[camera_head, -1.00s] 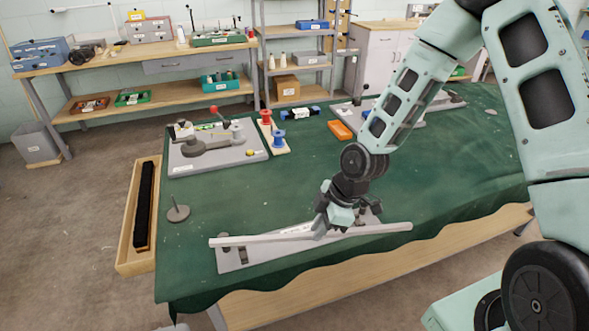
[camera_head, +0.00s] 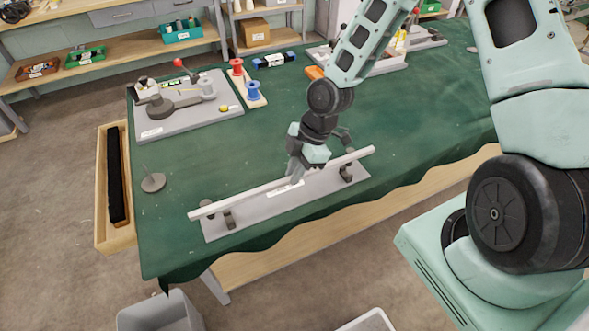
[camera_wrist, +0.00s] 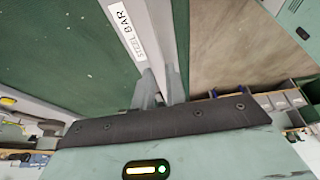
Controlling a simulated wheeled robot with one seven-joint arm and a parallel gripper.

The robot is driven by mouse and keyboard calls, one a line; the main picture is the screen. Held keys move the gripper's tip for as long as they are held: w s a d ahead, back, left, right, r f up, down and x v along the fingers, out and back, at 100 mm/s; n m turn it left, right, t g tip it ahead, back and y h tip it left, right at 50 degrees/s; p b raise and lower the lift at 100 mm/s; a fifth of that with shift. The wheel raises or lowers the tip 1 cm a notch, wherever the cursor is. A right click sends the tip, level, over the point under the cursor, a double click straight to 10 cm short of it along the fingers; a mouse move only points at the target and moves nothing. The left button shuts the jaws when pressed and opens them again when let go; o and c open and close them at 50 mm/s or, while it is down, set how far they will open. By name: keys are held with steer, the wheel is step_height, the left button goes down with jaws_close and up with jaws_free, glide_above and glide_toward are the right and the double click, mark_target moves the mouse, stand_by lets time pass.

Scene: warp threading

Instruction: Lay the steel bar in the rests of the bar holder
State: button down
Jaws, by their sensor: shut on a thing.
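The steel bar (camera_head: 250,194) is a long, pale, thin rod. It runs lengthwise over the bar holder (camera_head: 270,208), a flat grey plate near the table's front edge. The holder has a dark left rest (camera_head: 230,220) and a right rest (camera_head: 346,174). My gripper (camera_head: 297,177) is shut on the bar near its middle. Both bar ends reach past the rests. I cannot tell whether the bar touches the rests or hangs just above them. In the wrist view the bar (camera_wrist: 166,40) runs between my fingers, beside a "STEEL BAR" label.
A spindle on a round base (camera_head: 153,182) stands left of the holder. A grey fixture board (camera_head: 200,118) and thread spools (camera_head: 253,91) lie behind it. A wooden tray with a black strip (camera_head: 104,225) is at the table's left edge. The green cloth between is clear.

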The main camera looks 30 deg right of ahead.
steer(key=shift+f+b, duration=1.95)
steer(key=shift+f, duration=0.7)
steer(key=shift+f+b, duration=0.3)
steer(key=shift+f, duration=0.2)
steer(key=c, duration=1.3)
jaws_free()
steer(key=shift+c, duration=0.2)
steer(key=p+v, duration=0.2)
steer(key=v, duration=1.5)
steer(key=shift+r, duration=0.3)
